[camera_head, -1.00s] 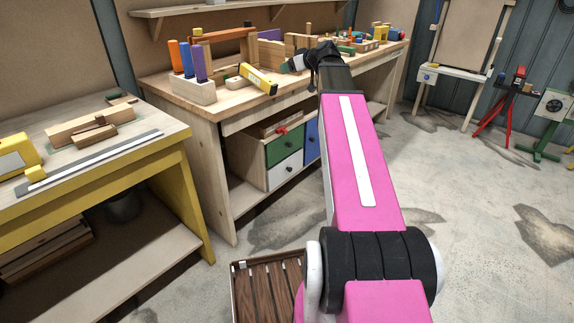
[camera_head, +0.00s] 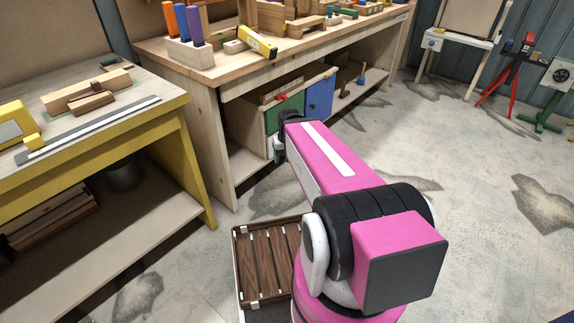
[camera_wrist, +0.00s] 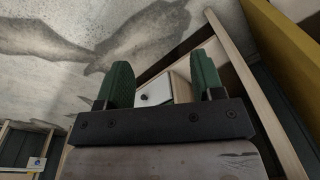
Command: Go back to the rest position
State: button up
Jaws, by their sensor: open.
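My gripper (camera_wrist: 158,85) shows in the wrist view with its two green fingers spread apart and nothing between them. Beyond the fingers, a white drawer front (camera_wrist: 155,92) with a dark knob shows. In the head view my pink arm reaches forward and its far end is low, in front of the workbench's drawer unit (camera_head: 287,108). The fingers are mostly hidden there behind the arm.
The wooden workbench (camera_head: 232,88) stands ahead with tools on top. A yellow-framed table (camera_head: 178,112) is at the left. A slatted wooden tray (camera_head: 265,265) is beside my base.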

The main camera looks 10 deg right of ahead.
jog(key=s+f, duration=0.2)
jog(key=shift+s+g+h, duration=0.3)
jog(key=shift+h, duration=0.1)
dwell(1.0)
